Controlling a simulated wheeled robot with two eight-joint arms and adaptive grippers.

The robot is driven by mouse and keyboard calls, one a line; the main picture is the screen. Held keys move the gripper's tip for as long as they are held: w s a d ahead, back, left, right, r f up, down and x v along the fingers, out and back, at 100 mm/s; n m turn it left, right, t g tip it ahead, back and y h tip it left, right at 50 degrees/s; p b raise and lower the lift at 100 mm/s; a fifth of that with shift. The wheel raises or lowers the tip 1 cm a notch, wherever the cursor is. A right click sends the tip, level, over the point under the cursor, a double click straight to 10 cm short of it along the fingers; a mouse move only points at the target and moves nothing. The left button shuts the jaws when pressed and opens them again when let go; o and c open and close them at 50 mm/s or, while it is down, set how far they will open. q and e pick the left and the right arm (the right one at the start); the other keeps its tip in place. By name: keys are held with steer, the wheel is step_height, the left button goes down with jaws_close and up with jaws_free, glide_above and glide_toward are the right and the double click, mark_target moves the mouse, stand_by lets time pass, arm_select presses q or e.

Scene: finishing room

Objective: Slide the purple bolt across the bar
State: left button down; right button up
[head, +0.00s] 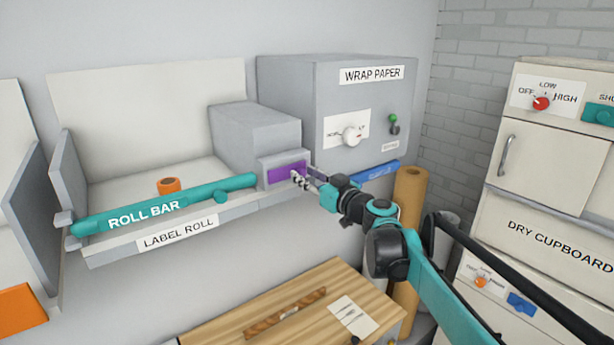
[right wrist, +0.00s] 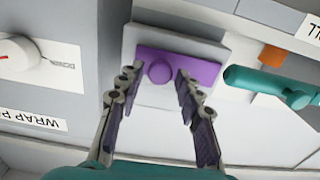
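The purple bolt (head: 284,173) is a flat purple piece with a round knob, set in a grey housing beside the right end of the teal roll bar (head: 165,203). In the right wrist view, the bolt (right wrist: 206,70) shows its knob between my fingertips, and the bar's end (right wrist: 240,77) lies to the right, apart from the bolt. My right gripper (head: 300,180) is at the bolt's front, also seen in the right wrist view (right wrist: 157,76). Its fingers are spread on either side of the knob, with gaps visible; contact is unclear. My left gripper is out of view.
An orange roll (head: 169,185) sits behind the bar in the label-roll tray (head: 120,246). The wrap paper box (head: 290,95) stands right of the bolt housing, with a blue handle (head: 376,170) low on it. A wooden-topped unit (head: 270,318) is below; the dry cupboard (head: 545,165) is right.

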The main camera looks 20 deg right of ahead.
mark_target(277, 175)
jaws_close()
steer(key=a, duration=0.2)
steer(key=s+a, duration=0.2)
steer(key=a, duration=0.1)
steer(key=shift+a+b, duration=0.3)
steer(key=shift+d, duration=0.2)
steer(key=shift+o, duration=1.6)
jaws_free()
steer(key=shift+a, duration=0.1)
steer(key=shift+o, duration=0.8)
steer(key=shift+a, duration=0.25)
steer(key=shift+d, duration=0.15)
steer(key=shift+s+d, duration=0.2)
steer(key=v, duration=1.1)
steer(key=shift+s, duration=0.3)
